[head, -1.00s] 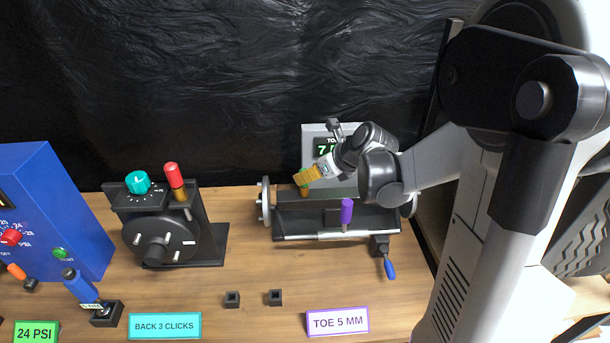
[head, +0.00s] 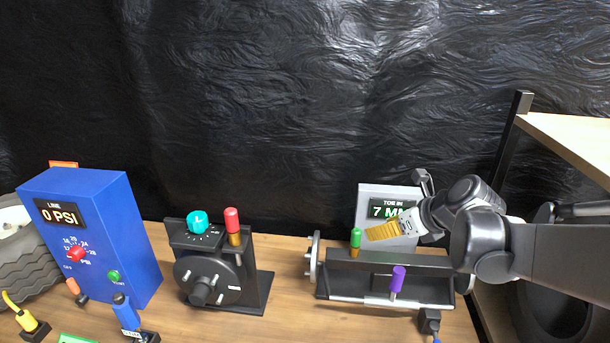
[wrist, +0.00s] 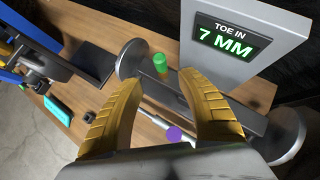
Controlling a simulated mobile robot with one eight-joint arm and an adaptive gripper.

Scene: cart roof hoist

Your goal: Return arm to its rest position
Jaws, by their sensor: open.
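My gripper (head: 383,231) is raised over the toe gauge bench at the right, in front of its grey display box (head: 367,194) reading "TOE IN 7 MM". In the wrist view its two yellow fingers (wrist: 162,100) are spread apart with nothing between them. The green-topped pin (head: 355,240) stands on the bench bar (head: 425,260) left of the fingertips, and it also shows beyond the fingers in the wrist view (wrist: 160,64). The gripper appears apart from both pins.
A blue box (head: 120,215) reading "0 PSI" stands at the left. A black damper unit (head: 213,270) with teal and red knobs stands mid-table. A shelf (head: 575,140) and its black post rise at the right. Wooden table between the units is clear.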

